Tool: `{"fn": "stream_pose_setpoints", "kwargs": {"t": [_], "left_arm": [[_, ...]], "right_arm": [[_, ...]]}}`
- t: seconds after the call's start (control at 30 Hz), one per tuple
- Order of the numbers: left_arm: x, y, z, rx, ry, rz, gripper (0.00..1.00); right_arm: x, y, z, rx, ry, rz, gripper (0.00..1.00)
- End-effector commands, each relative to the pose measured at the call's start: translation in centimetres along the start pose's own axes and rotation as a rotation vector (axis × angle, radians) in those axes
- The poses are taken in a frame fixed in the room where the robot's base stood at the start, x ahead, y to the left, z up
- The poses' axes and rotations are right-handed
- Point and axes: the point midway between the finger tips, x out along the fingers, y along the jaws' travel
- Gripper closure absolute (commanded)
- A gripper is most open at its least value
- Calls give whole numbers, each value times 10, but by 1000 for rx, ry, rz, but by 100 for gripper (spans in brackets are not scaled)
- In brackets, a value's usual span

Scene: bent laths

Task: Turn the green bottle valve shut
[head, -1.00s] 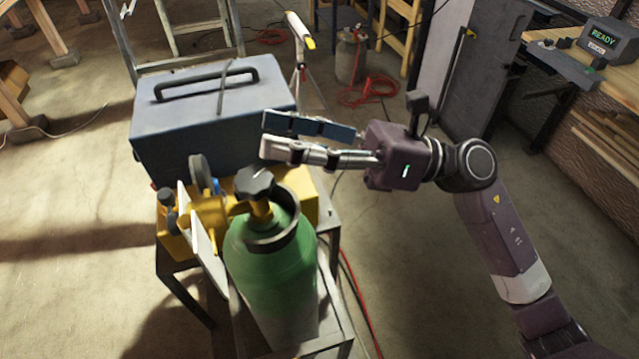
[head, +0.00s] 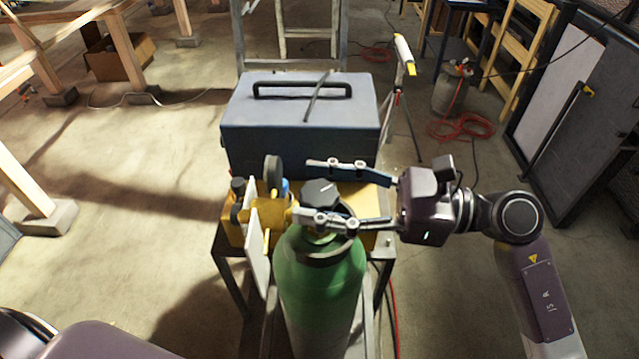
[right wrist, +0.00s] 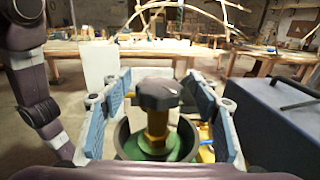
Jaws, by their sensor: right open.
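The green bottle (head: 320,285) stands upright in a metal frame, with a dark lobed valve knob (head: 321,191) on top. My right gripper (head: 304,190) comes in from the right and is open. In the head view one finger lies beyond the knob and the other on its near side. In the right wrist view the knob (right wrist: 158,94) stands between the two blue-padded fingers (right wrist: 163,112), with a visible gap on each side. A brass stem and the green bottle top show below it. My left gripper is not in view.
A blue-grey box (head: 300,130) with a black handle stands right behind the bottle. A yellow regulator with a round gauge (head: 273,170) and a white plate (head: 257,245) sit close to the left of the valve. Open floor lies to the left.

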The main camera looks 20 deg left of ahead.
Motion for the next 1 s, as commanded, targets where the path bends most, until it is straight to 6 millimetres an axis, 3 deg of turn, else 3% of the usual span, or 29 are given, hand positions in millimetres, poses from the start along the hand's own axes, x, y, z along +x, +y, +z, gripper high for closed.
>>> {"fn": "stream_pose_setpoints", "kwargs": {"t": [0.23,0.6,1.0], "left_arm": [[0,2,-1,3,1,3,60],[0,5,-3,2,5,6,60],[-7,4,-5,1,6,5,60]], "right_arm": [[1,0,-1,1,0,0,47],[0,0,0,1,0,0,87],[0,1,0,1,1,-93,87]]}}
